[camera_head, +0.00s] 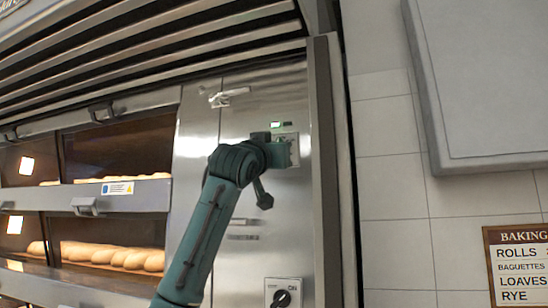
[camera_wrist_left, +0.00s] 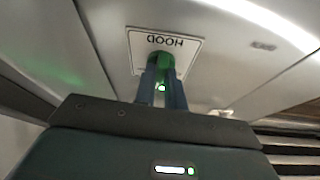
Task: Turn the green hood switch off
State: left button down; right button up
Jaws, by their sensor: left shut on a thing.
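The green hood switch (camera_wrist_left: 161,59) sits on a white plate (camera_wrist_left: 135,45) whose HOOD lettering appears upside down in the left wrist view. My left gripper (camera_wrist_left: 161,78) is shut on the switch, one finger on each side of it. A green lit spot shows between the fingers. In the head view my left arm rises from the bottom, and my left gripper (camera_head: 284,152) is at the steel panel. There the gripper and wrist hide most of the switch, so its setting cannot be told. My right gripper is in neither view.
A black knob (camera_head: 283,297) on a plate marked ON sits lower on the same panel. Oven decks with bread loaves (camera_head: 112,256) are at the left. A hood with slats (camera_head: 150,45) is above. A tiled wall with a baking sign (camera_head: 516,265) is at the right.

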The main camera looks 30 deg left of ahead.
pick_arm(q)
jog(key=n+g+y, duration=0.1)
jog(key=n+y, duration=0.1)
jog(key=n, duration=0.2)
jog(key=n+g+y+p, duration=0.1)
jog(key=n+y, duration=0.1)
jog(key=n, duration=0.3)
jog(key=d+n+g+y+p, duration=0.1)
jog(key=n+y, duration=0.1)
jog(key=n, duration=0.3)
jog(key=shift+w+r+g, duration=0.15)
jog(key=shift+g, duration=0.15)
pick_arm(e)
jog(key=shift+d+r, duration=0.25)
pick_arm(q)
jog(key=shift+a+n, duration=0.1)
jog(key=shift+n, duration=0.2)
jog(key=c, duration=1.5)
grip_release()
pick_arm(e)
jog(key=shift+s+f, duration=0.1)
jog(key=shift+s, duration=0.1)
pick_arm(q)
jog(key=shift+o, duration=0.2)
